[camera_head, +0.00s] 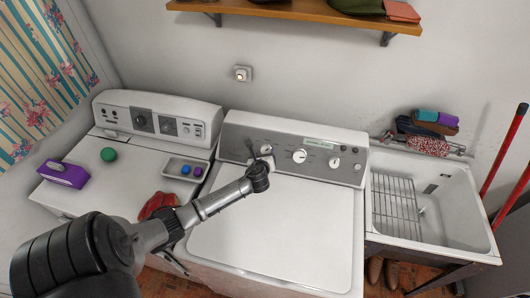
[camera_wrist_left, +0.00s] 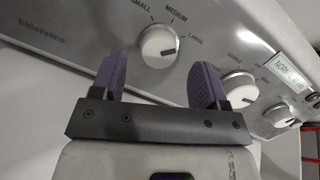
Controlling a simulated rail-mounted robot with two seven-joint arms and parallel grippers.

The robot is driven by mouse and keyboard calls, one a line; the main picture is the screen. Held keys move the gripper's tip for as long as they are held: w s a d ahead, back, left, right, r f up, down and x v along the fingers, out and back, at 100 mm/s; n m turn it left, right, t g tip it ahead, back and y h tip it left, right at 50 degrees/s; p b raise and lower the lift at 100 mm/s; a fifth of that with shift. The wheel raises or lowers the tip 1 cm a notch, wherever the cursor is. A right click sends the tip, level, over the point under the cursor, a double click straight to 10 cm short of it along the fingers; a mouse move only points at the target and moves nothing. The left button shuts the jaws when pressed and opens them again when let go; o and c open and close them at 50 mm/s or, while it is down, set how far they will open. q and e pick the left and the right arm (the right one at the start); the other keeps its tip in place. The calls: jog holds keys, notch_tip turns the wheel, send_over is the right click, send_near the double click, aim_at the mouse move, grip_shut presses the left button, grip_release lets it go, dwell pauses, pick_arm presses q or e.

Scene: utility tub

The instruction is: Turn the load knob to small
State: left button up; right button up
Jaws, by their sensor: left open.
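The load knob (camera_wrist_left: 158,45) is a round white dial on the washer's grey panel. The labels SMALL, MEDIUM and LARGE curve above it in the left wrist view. I cannot clearly tell which label its pointer faces. My left gripper (camera_wrist_left: 160,74) is open, with purple finger pads on either side of the knob in that view. The knob appears beyond the fingertips, with nothing held between them. In the head view my left gripper (camera_head: 259,165) is at the left part of the washer's control panel (camera_head: 284,166), partly hiding the load knob (camera_head: 266,149). My right gripper is not in view.
Other panel knobs include a larger dial (camera_head: 300,156) and a smaller knob (camera_head: 334,162) to the right. The closed washer lid (camera_head: 280,235) is clear. A dryer on the left carries a purple box (camera_head: 66,175) and a green ball (camera_head: 108,154). A sink (camera_head: 455,215) stands right.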

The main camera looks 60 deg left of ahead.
aim_at(265, 151)
pick_arm(q)
jog(key=shift+x, duration=1.5)
jog(key=shift+a, duration=0.1)
jog(key=shift+c, duration=0.3)
jog(key=c, duration=0.9)
jog(key=shift+o, duration=0.2)
